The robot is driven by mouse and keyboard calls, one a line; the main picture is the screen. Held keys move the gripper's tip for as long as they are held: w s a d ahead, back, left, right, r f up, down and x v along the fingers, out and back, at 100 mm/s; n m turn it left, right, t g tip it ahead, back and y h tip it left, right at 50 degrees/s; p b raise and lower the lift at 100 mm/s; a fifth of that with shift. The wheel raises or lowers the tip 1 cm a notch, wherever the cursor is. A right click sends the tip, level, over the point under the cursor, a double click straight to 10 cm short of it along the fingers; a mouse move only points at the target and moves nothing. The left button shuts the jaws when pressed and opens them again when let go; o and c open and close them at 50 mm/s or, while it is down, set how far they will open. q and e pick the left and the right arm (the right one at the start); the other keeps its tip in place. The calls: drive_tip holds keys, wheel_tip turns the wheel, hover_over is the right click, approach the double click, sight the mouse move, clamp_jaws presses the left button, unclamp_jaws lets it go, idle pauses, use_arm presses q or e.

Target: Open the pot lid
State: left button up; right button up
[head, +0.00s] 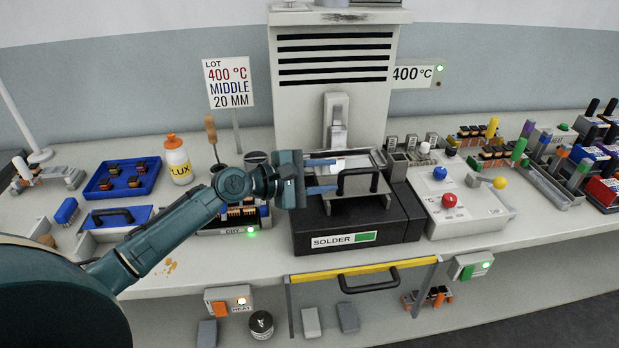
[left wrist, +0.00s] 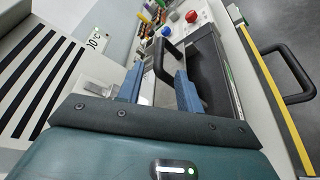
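The solder pot (head: 310,222) is a black box labelled SOLDER on the bench in the head view. Its grey metal lid (head: 360,188) lies flat on top and carries an arched black handle (head: 357,172). My left gripper (head: 336,175) is at the left of the handle, fingers pointing right toward it. Its two blue fingers are apart with nothing gripped. In the left wrist view the handle (left wrist: 163,58) stands just ahead of the open fingers (left wrist: 160,78); whether any finger touches it is unclear. My right gripper is not in view.
A tall vented unit (head: 335,95) stands behind the pot. A control box (head: 455,205) with red, blue and yellow knobs is at its right. A flux bottle (head: 177,160) and blue tray (head: 122,179) are left. A yellow-edged drawer front (head: 365,270) is below the bench.

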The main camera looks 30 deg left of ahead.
use_arm(q)
drive_tip(key=v, duration=0.4)
drive_tip(key=shift+d, duration=0.1)
idle(0.3)
drive_tip(key=s+d+f+m+g+y, duration=0.1)
drive_tip(key=s+d+f+m+g, duration=0.2)
drive_tip(key=s+d+f+m, duration=0.3)
drive_tip(key=s+d+f+m+g+y, duration=0.1)
drive_tip(key=s+d+f+m+g, duration=0.15)
drive_tip(key=s+f+m, duration=0.35)
drive_tip(key=s+a+f+m+g+y, duration=0.1)
drive_tip(key=s+a+f+m+y, duration=0.2)
drive_tip(key=s, duration=0.5)
drive_tip(key=s+a+f+m+g+y, duration=0.1)
drive_tip(key=s+f+m+g+y, duration=0.25)
drive_tip(key=s, duration=0.55)
drive_tip(key=w+d+f+m+t+h, duration=0.1)
drive_tip(key=w+d+f+t+h, duration=0.1)
drive_tip(key=w+d+f+t, duration=0.3)
drive_tip(key=shift+w+d+t, duration=0.5)
drive_tip(key=shift+d+t, duration=0.05)
drive_tip(key=shift+t, duration=1.15)
